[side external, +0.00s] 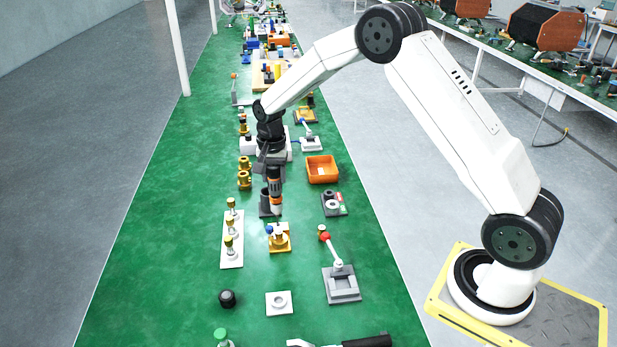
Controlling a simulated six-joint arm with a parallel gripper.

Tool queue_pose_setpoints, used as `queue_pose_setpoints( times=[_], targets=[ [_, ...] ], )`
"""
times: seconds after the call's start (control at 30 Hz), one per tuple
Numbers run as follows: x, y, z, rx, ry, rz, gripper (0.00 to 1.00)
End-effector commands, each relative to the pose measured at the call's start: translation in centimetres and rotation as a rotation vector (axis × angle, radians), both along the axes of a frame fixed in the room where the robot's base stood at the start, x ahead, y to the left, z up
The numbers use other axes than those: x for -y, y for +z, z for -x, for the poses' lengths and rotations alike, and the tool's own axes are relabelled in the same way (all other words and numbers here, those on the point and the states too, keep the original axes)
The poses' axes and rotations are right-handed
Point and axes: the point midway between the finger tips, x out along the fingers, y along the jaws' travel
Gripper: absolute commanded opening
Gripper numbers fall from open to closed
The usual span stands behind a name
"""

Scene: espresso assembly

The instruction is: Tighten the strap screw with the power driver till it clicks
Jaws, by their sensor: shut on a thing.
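My gripper (271,160) points down over the green bench and is shut on the power driver (275,190). The strap screw is too small to make out at this size. A dark holder (264,204) stands just behind and left of the driver.
A white rack (232,255) with several brass-topped pieces stands left of the fixture. A grey clamp with a red knob (325,237) is at right. An orange bin (321,169) and grey tray (333,205) lie behind it. A black puck (227,298) and white ring plate (279,303) are in front.

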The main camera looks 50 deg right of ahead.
Motion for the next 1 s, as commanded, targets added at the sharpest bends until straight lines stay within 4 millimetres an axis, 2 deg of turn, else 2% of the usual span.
queue_pose_setpoints(
  times=[1.0],
  targets=[
    [-0.01, -0.48, 0.04, -0.001, 0.000, 0.000, 0.00]
  ],
)
